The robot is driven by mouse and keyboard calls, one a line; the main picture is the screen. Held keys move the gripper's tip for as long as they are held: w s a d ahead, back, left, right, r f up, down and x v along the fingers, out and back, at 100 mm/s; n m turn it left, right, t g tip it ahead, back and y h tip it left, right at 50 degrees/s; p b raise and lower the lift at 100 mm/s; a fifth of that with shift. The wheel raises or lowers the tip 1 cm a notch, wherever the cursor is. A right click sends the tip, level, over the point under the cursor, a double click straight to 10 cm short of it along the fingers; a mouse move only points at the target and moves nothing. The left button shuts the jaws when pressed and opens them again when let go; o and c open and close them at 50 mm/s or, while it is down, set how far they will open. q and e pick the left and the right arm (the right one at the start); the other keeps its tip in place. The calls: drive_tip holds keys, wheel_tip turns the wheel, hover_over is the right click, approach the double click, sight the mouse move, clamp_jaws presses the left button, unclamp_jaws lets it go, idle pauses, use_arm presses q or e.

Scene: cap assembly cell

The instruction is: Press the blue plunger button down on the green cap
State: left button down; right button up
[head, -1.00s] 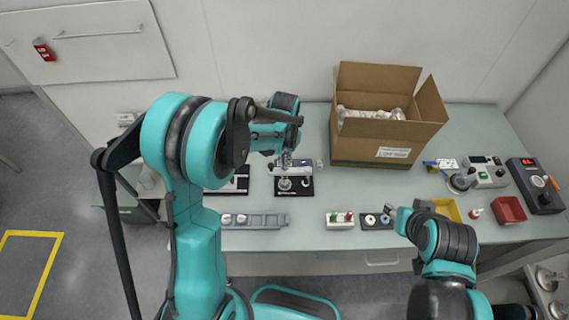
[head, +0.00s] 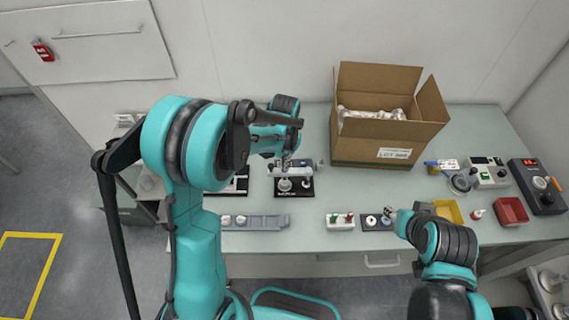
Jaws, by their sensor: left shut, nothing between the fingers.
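My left gripper (head: 286,163) is shut and empty. It points down over the back of a dark fixture plate (head: 307,194), which carries a pale crossbar (head: 305,171) and a round metallic part (head: 285,184). I cannot tell whether the fingertips touch anything there. A blue plunger button and a green cap are too small or hidden to make out on this fixture. A white block (head: 340,226) with red and green tops stands to its lower right. My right gripper (head: 391,213) is small in view beside a dark plate with round pieces (head: 372,226); its jaws are unclear.
An open cardboard box (head: 365,150) stands at the back of the table. A grey rail (head: 262,222) lies at the front left. A yellow bin (head: 449,211), a red bin (head: 511,210) and control boxes (head: 488,172) fill the right side.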

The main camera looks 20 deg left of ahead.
use_arm(q)
drive_tip(key=shift+r+p, duration=0.85)
drive_tip(key=shift+r, duration=0.65)
wheel_tip(320, 180, up, 5)
drive_tip(key=p, duration=0.3)
drive_tip(key=s+a+f+n+t+b, duration=0.1)
drive_tip(key=s+f+t+b, duration=0.1)
drive_tip(key=s+b, duration=0.6)
drive_tip(key=s+a+f+n+t+b, duration=0.1)
drive_tip(key=s+f+t+b, duration=0.2)
drive_tip(key=s+b, duration=0.6)
drive_tip(key=shift+a+n+t, duration=0.4)
drive_tip(key=shift+t, duration=0.7)
